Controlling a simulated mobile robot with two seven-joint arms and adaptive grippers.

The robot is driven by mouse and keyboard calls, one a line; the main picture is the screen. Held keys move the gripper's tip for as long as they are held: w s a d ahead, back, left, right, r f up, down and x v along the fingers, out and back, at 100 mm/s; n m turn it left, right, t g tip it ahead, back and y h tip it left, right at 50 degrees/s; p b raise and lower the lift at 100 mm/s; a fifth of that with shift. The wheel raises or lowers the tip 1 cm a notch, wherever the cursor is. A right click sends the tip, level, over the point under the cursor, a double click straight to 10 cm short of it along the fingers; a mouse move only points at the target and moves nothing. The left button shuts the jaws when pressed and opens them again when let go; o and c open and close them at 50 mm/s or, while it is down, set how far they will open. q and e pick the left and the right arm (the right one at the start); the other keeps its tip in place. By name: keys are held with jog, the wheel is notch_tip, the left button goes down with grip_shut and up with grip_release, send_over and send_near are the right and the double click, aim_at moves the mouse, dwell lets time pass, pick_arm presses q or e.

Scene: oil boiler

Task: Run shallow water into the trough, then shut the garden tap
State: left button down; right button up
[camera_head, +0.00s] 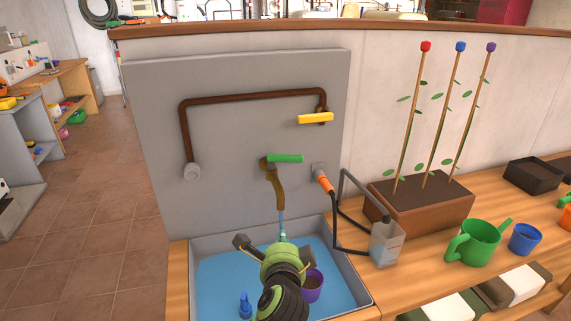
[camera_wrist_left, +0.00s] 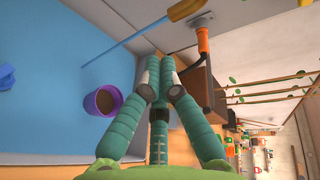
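The garden tap's green handle (camera_head: 285,158) lies level above a brown spout (camera_head: 276,190), on the grey panel. A thin blue stream (camera_head: 281,220) runs from the spout into the trough (camera_head: 362,284); it also shows in the left wrist view (camera_wrist_left: 122,45). Blue water (camera_head: 222,285) covers the trough floor; its depth is hard to judge. My left gripper (camera_head: 283,238) is over the trough, below the spout and apart from the handle. In the left wrist view its teal fingers (camera_wrist_left: 159,70) converge, with nothing visibly held; their closure is unclear. My right gripper is out of view.
A purple pot (camera_head: 313,287) and a blue item (camera_head: 245,306) are in the trough. An orange-ended hose fitting (camera_head: 324,182) and grey canister (camera_head: 386,243) are to the right. A yellow handle (camera_head: 315,118) is above. A planter (camera_head: 422,205) and green watering can (camera_head: 474,243) occupy the bench.

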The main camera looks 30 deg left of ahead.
pick_arm(q)
notch_tip(320, 180, up, 8)
jog(key=w+a+m+t+p, duration=0.2)
jog(key=m+t, duration=0.1)
jog(key=m, duration=1.3)
jog(key=m+p, duration=0.2)
jog(key=p, duration=0.1)
send_near(286, 160)
jog(key=shift+y, duration=0.4)
jog(key=x, duration=0.7)
jog(key=shift+w+d+f, duration=0.15)
jog(key=shift+w+f, duration=0.05)
jog(key=shift+f, duration=0.05)
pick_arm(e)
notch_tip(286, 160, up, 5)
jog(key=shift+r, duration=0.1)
